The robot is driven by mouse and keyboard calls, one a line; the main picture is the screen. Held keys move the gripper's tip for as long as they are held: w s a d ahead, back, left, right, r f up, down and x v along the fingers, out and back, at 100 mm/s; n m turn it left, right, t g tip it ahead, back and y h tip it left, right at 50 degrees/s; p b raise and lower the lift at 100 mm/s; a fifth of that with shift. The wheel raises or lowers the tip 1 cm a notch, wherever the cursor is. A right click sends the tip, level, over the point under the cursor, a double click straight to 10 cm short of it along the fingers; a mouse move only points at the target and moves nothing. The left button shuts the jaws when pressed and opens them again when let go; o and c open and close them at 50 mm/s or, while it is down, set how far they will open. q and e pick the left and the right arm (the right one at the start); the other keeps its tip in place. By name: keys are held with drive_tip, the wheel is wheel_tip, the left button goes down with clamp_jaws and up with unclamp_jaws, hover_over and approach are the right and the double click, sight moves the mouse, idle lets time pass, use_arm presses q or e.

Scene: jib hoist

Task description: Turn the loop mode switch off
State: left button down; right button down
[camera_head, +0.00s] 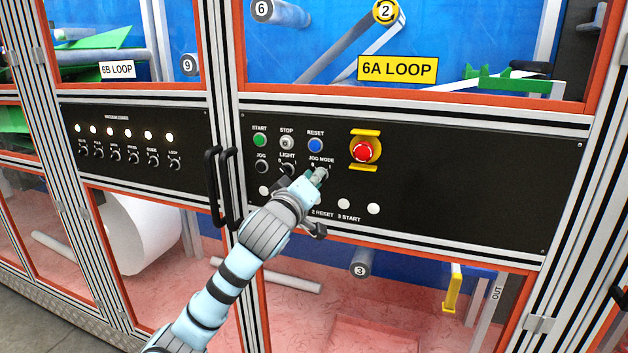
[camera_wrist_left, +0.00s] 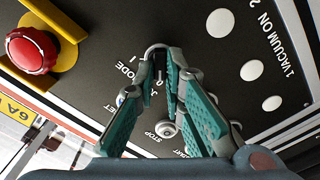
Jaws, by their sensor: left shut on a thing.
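My left gripper (camera_head: 317,176) reaches the black control panel under the 6A LOOP sign, at the rotary switch (camera_wrist_left: 160,62) labelled JOG MODE. In the wrist view the teal fingers of my left gripper (camera_wrist_left: 160,80) are closed around the black knob of this switch. The marks 0 and 1 show beside it; the fingers partly cover the lettering. In the head view the gripper hides most of the switch. No label reading "loop mode" is legible. My right gripper is not in view.
Beside the switch are a green START button (camera_head: 260,140), a blue RESET button (camera_head: 315,145), a LIGHT switch (camera_head: 287,168) and a red emergency stop (camera_head: 362,151) with yellow guard. Black door handles (camera_head: 222,188) stand left. Another panel (camera_head: 125,150) has several small switches.

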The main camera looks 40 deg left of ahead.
use_arm(q)
drive_tip(key=c, duration=1.7)
unclamp_jaws()
drive_tip(key=v, duration=0.7)
drive_tip(key=shift+s, duration=0.3)
drive_tip(key=shift+w, duration=0.1)
